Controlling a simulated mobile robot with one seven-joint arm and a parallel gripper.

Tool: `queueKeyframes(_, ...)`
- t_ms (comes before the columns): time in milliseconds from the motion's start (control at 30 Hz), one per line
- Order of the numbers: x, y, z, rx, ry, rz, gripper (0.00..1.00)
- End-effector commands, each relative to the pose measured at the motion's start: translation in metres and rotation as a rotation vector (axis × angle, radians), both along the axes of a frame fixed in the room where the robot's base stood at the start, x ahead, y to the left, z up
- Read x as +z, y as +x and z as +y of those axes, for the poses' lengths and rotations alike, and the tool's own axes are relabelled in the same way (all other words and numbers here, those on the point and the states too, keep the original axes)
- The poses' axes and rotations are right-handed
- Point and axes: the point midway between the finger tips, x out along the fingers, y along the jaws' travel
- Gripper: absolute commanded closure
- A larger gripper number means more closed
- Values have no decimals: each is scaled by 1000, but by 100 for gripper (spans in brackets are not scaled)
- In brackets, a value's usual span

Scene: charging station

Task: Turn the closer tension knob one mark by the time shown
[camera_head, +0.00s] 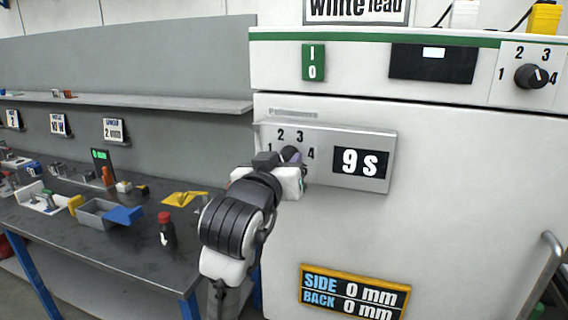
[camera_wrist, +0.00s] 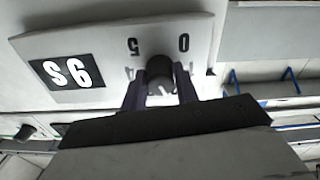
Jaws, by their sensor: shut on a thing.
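The closer tension knob (camera_wrist: 160,69) is a dark round knob on a light panel (camera_head: 378,180) on the front of the white cabinet. In the wrist view the panel is upside down, with a 0 and a 5 printed beside the knob; a pale mark shows on the knob. In the head view the marks 1 to 4 show around it. My gripper (camera_wrist: 160,86) has a dark finger on each side of the knob and is shut on it. In the head view my gripper (camera_head: 289,160) hides most of the knob. The display (camera_head: 360,162) reads 9 S.
A second knob (camera_head: 532,76) with marks 1 to 4 is at the upper right of the cabinet. A SIDE/BACK display (camera_head: 354,292) reading 0 mm twice is below. A dark workbench (camera_head: 110,228) with small parts and a red-capped bottle (camera_head: 167,231) stands at left.

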Motion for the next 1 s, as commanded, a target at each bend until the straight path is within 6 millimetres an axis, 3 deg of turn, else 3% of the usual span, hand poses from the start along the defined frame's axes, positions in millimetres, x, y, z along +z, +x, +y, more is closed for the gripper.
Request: queueKeyframes(1000,-1,0,1,2,747,-244,93)
